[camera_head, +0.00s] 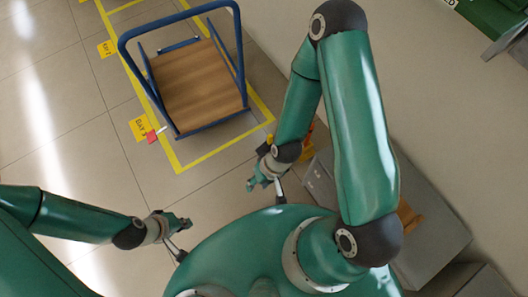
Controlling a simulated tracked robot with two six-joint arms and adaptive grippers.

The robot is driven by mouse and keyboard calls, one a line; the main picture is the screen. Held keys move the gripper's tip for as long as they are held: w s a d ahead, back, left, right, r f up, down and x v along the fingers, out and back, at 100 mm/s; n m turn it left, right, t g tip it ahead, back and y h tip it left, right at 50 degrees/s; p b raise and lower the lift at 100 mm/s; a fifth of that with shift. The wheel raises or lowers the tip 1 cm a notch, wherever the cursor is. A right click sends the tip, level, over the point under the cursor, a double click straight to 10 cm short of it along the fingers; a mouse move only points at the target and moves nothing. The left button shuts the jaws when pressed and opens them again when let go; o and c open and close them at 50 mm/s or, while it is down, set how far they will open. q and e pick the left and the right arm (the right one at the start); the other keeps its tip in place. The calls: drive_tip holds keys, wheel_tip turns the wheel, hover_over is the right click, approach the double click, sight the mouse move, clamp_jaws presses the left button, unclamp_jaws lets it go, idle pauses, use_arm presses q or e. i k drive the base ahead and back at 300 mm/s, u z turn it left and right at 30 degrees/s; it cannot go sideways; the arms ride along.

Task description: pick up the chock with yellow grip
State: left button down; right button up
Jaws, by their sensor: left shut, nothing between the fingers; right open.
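A small yellow and orange thing (307,153) shows beside my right wrist, mostly hidden behind my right arm. I cannot tell whether it is the chock with yellow grip. A small red thing (152,136) lies on the floor by the near left corner of the cart. My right gripper (253,184) is open and empty, to the left of and nearer than the yellow and orange thing. My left gripper (184,223) is shut and empty over the floor, apart from all of these.
A blue-framed cart (201,88) with a wooden deck stands inside yellow floor lines. Yellow floor signs (106,49) lie left of it. A grey cabinet (437,235) stands at the right, partly behind my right arm. The floor (85,160) at left is clear.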

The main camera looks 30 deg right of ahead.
sight(265, 147)
drive_tip(key=z, duration=0.15)
drive_tip(key=i, duration=0.9)
drive_tip(key=u, duration=0.05)
